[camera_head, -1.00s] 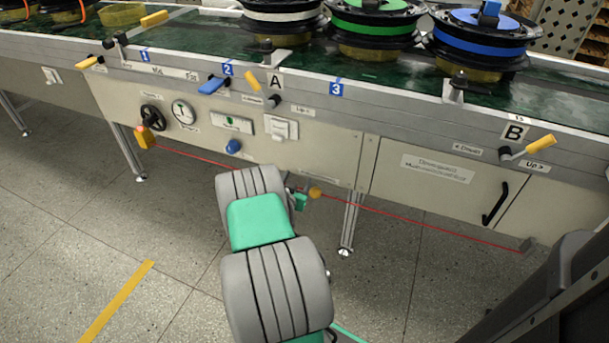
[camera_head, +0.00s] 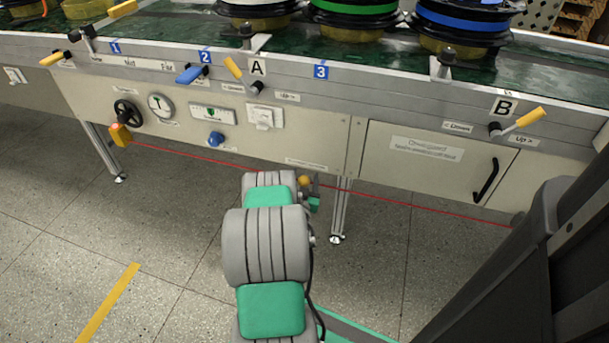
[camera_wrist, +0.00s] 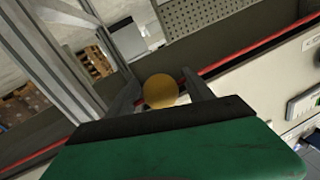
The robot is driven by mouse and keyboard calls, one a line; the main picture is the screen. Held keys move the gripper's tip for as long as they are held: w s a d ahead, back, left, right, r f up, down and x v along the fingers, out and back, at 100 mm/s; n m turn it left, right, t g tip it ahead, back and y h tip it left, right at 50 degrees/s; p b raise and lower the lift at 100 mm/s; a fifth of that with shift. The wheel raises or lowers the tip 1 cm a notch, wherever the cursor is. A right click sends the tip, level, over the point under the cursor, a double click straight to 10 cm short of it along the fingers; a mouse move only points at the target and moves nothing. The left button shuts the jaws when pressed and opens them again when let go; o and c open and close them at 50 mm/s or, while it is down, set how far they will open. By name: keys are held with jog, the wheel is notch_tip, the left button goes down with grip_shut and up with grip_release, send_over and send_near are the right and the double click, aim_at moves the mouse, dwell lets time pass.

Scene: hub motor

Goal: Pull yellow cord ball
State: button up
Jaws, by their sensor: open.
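The yellow cord ball (camera_head: 305,181) hangs on a thin red cord (camera_head: 420,208) strung along the front of the machine below its panel. In the wrist view the ball (camera_wrist: 160,91) shows between my two fingers, just past the green body of my gripper. My gripper (camera_wrist: 162,94) is open, with one finger on each side of the ball. In the head view my gripper (camera_head: 312,188) is at the ball, partly hidden by my arm. I cannot tell whether either finger touches the ball.
The machine's front panel (camera_head: 260,145) stands close behind the cord, with a blue knob (camera_head: 216,139), a black handwheel (camera_head: 127,113) and a door handle (camera_head: 487,180). A metal leg (camera_head: 340,212) stands just right of my gripper. An orange switch box (camera_head: 120,134) holds the cord's left end.

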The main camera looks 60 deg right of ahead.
jog(key=shift+x, duration=0.8)
jog(key=shift+c, duration=0.6)
grip_shut()
